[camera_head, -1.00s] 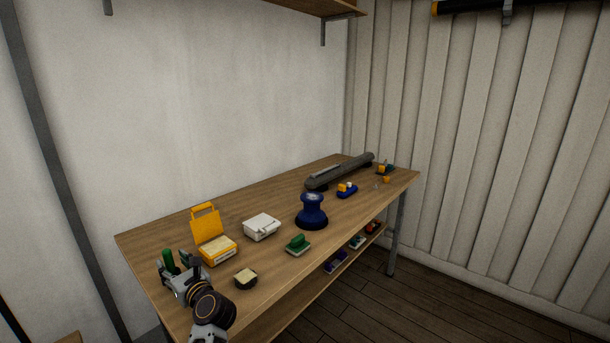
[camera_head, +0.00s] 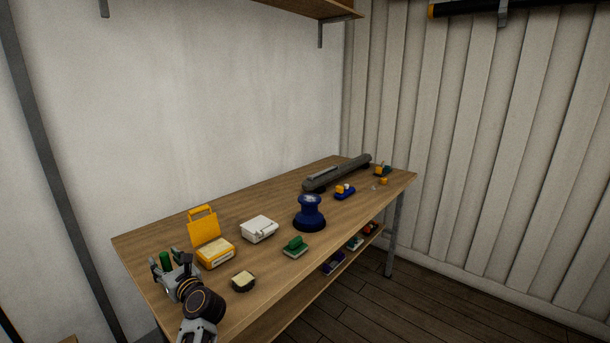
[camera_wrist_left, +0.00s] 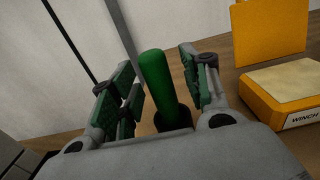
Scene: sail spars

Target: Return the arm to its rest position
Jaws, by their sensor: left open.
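My left gripper (camera_head: 167,261) is at the near left end of the workbench (camera_head: 260,195). Its fingers are open. A green upright cylinder (camera_head: 164,259) stands between or just beyond them. In the left wrist view the green cylinder (camera_wrist_left: 160,80) rises from a dark round base, with open finger pads of my left gripper (camera_wrist_left: 157,66) on both sides. Space shows between cylinder and pads; contact near its base cannot be told. My right gripper is not in view.
Right of my left gripper are an open yellow box (camera_head: 215,254), a round dark tin (camera_head: 243,281), a white case (camera_head: 259,229), a green-handled block (camera_head: 295,247) and a blue winch-like drum (camera_head: 310,213). A long grey spar (camera_head: 337,173) lies farther back.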

